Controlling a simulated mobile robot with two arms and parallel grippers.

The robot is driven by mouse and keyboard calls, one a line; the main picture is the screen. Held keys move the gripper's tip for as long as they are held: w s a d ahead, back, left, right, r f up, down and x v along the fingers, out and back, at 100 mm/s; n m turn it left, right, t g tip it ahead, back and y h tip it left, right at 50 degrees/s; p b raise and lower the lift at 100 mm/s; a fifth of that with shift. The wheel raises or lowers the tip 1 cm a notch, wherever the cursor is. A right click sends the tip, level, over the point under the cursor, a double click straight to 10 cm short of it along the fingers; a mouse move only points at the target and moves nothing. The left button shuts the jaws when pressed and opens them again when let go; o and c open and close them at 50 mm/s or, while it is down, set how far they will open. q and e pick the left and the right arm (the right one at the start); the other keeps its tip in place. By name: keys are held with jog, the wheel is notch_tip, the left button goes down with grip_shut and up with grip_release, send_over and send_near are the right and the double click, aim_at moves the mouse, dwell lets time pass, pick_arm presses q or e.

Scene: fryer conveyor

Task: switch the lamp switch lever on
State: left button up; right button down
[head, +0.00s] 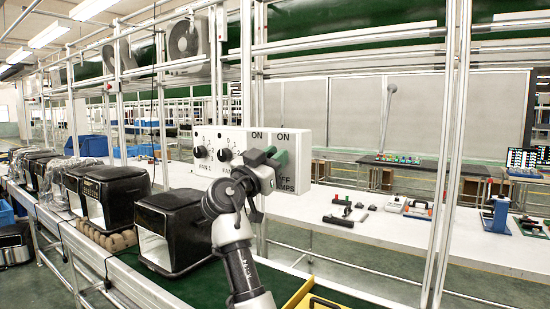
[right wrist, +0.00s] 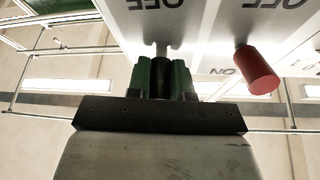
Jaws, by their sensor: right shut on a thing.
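The white switch box (head: 240,142) hangs in the middle of the head view, with ON labels at its top and OFF and LAMPS lettering low at its right. My right gripper (head: 271,159) is at the box's right part, its green fingers against the lamp switches. In the right wrist view the panel appears upside down. The held lever's exact tilt is hidden. My left gripper is out of view.
Two black fan knobs (head: 225,155) sit on the box's left part. Black fryers (head: 172,230) line the conveyor at left. A metal post (head: 246,80) rises behind the box. A white table (head: 390,228) with tools stands at right. A yellow tray (head: 300,296) is at the bottom.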

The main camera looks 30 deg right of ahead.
jog(key=shift+r+y, duration=0.2)
jog(key=shift+y, duration=0.2)
jog(key=shift+r+y, duration=0.35)
jog(key=shift+y, duration=0.25)
jog(key=shift+d+r+n+g+y+p, duration=0.15)
jog(key=shift+n+g+y+p, duration=0.25)
jog(key=shift+y, duration=0.3)
jog(key=c, duration=1)
grip_release()
